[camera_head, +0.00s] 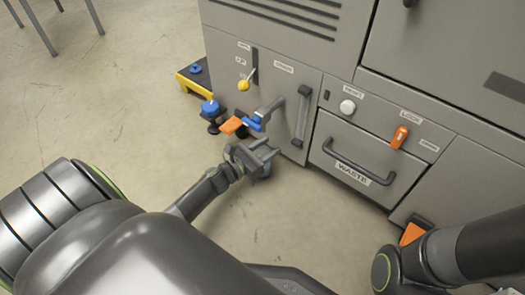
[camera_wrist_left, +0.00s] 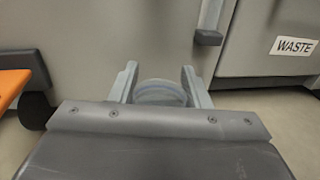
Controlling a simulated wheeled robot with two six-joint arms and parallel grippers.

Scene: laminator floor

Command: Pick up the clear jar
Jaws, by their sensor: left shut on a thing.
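The clear jar (camera_wrist_left: 160,93) sits between the two fingers of my left gripper (camera_wrist_left: 160,82) in the left wrist view. Its round rim and bluish see-through wall show; its lower part is hidden by the gripper body. In the head view my left gripper (camera_head: 266,153) is shut on the jar, in front of the grey machine.
The grey machine has a door handle (camera_head: 301,115), a drawer marked WASTE (camera_head: 365,158) and an orange latch (camera_head: 399,138). An orange pedal (camera_head: 231,126) and blue knobs (camera_head: 210,108) stick out left of the gripper.

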